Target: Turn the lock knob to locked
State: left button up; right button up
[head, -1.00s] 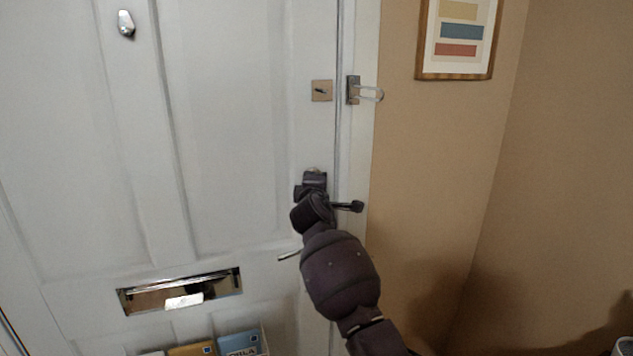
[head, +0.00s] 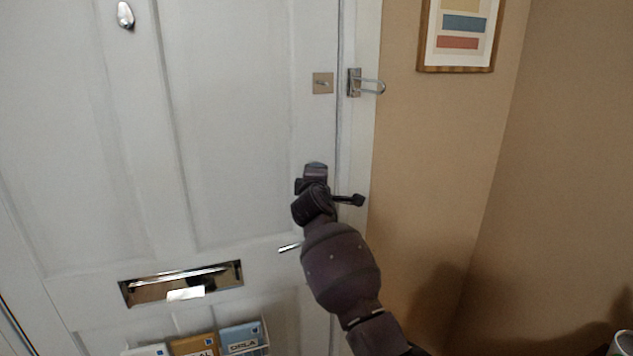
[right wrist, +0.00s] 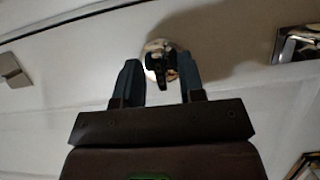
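The lock knob (right wrist: 161,66) shows in the right wrist view as a dark turn piece on a round, shiny plate on the white door. My right gripper (right wrist: 160,82) has one finger on each side of the turn piece, with narrow gaps visible, so it looks open around it. The turn piece points down in that view. In the head view my right gripper (head: 315,170) is at the door's right edge and hides the knob. I cannot tell whether the fingers touch it. My left gripper is not in view.
A square plate with a small lever (head: 322,83) and a door guard (head: 366,85) are above the gripper. A lever handle (head: 290,248) is partly hidden below it. A letter slot (head: 182,283) and a leaflet rack (head: 266,338) are lower left. A framed picture (head: 458,70) hangs right.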

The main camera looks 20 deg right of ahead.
jog(key=v, duration=1)
jog(key=shift+s, duration=0.4)
jog(key=shift+a, duration=0.1)
jog(key=s+d+f+m+g+y, duration=0.2)
jog(key=s+f+m, duration=0.4)
jog(key=s+f, duration=1.2)
jog(key=s+d+f+m+g+y, duration=0.3)
jog(key=s+d+f+m, duration=0.3)
jog(key=s+f, duration=1.2)
jog(key=shift+s+d+m+y, duration=0.25)
jog(key=shift+s+m+y, duration=0.15)
jog(key=shift+s+y, duration=0.2)
jog(key=shift+f, duration=0.1)
